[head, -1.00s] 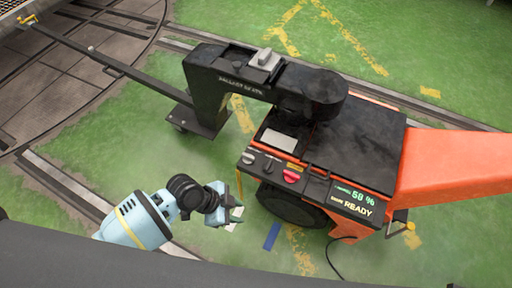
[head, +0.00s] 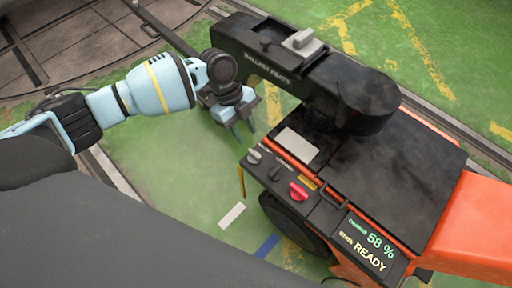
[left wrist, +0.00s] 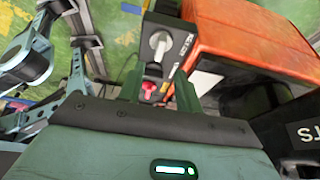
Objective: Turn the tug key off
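The tug (head: 375,155) is an orange and black machine. On its front panel are a silver key knob (head: 254,157), a black knob (head: 275,172) and a red knob (head: 298,191). My left gripper (head: 243,124) is open and empty, left of the panel and above the floor, apart from the knobs. In the left wrist view the silver key knob (left wrist: 159,45) lies beyond the open fingers, with partly readable lettering beside it. The red knob (left wrist: 148,88) shows between the fingers. The tug's screen (head: 366,247) reads 58 % and READY. My right gripper is not seen.
A black ballast arm (head: 300,70) with a grey block (head: 302,41) on top reaches over behind my left gripper.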

